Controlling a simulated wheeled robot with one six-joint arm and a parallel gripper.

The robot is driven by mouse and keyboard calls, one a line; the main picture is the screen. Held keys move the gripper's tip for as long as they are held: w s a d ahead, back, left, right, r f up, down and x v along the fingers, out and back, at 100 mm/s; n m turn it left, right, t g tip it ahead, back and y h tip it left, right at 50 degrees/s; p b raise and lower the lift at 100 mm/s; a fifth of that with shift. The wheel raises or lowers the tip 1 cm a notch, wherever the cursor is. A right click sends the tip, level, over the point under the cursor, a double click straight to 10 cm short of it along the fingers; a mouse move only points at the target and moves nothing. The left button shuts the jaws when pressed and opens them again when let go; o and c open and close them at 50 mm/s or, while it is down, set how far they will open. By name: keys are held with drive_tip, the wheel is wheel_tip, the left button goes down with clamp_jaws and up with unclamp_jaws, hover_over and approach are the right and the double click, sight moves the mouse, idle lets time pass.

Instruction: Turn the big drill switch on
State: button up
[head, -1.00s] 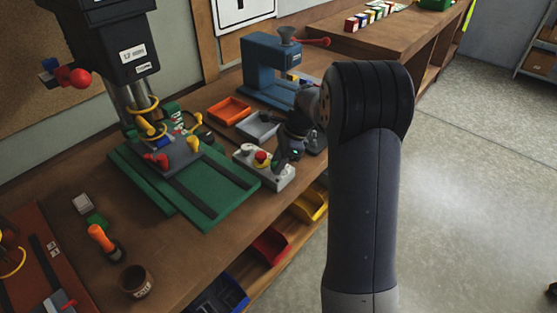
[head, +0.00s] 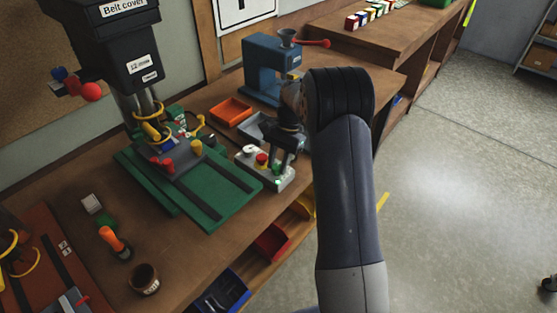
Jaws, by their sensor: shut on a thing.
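The big drill is a dark drill press (head: 125,60) with a "Belt cover" label, standing over a green base (head: 205,195) at the left. A light grey control box (head: 255,172) sits beside the base. It carries a pale round knob (head: 249,150), a red button (head: 261,160) and a green knob (head: 277,169). My gripper (head: 278,163) reaches down over the right end of the box from the right. Its dark fingers are at the green knob and appear shut on it. The fingers partly hide the knob, so its turned position cannot be told.
A blue machine (head: 270,70) with a red handle stands behind my gripper. An orange tray (head: 231,112) and a grey tray (head: 257,127) lie nearby. Coloured bins sit below the bench edge.

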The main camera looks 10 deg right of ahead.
drive_tip(key=shift+n+g, duration=0.3)
drive_tip(key=shift+n, duration=0.6)
drive_tip(key=shift+h, duration=0.3)
drive_tip(key=o, duration=0.9)
drive_tip(key=shift+o, duration=0.2)
drive_tip(key=b+v, duration=0.1)
drive_tip(key=v, duration=0.9)
drive_tip(key=shift+r, duration=0.4)
drive_tip(key=shift+f, duration=0.15)
